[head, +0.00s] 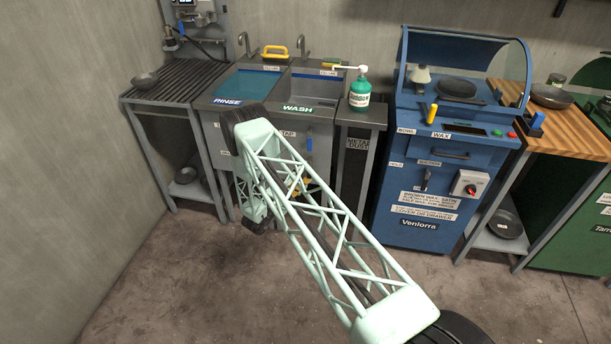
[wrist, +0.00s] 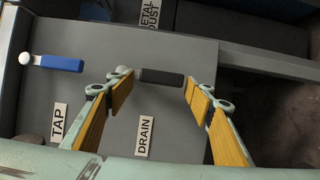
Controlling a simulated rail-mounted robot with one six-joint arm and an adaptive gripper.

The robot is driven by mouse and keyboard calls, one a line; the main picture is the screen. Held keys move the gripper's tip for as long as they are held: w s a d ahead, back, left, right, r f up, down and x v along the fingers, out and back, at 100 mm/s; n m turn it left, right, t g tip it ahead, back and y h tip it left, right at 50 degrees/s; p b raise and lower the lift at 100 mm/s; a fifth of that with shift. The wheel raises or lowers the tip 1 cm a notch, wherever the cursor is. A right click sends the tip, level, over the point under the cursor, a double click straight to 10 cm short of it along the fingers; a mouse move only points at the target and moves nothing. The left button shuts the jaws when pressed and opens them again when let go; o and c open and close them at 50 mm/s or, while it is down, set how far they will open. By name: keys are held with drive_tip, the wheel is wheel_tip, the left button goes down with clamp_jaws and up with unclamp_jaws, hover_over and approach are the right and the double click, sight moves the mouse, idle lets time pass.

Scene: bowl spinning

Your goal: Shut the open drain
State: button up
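The black drain lever (wrist: 163,77) is on the grey front panel of the sink unit, above the DRAIN label (wrist: 145,136). In the wrist view it lies sideways across the picture, with a pale round knob at its left end. My gripper (wrist: 155,82) is open, its two orange-padded fingers on either side of the lever. I cannot tell whether either finger touches it. In the head view my arm hides the drain lever and most of my gripper; a little yellow of it shows.
The blue tap lever (wrist: 60,64) is left of my gripper, above the TAP label (wrist: 58,124). The rinse basin (head: 246,86) holds blue water; the wash basin (head: 318,88) is beside it. A green soap bottle (head: 360,93) stands to the right. The floor in front is clear.

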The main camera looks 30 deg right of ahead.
drive_tip(key=shift+o, duration=0.3)
drive_tip(key=shift+a+f, duration=0.1)
drive_tip(key=v, duration=1.2)
drive_tip(key=shift+w, duration=0.1)
idle(0.7)
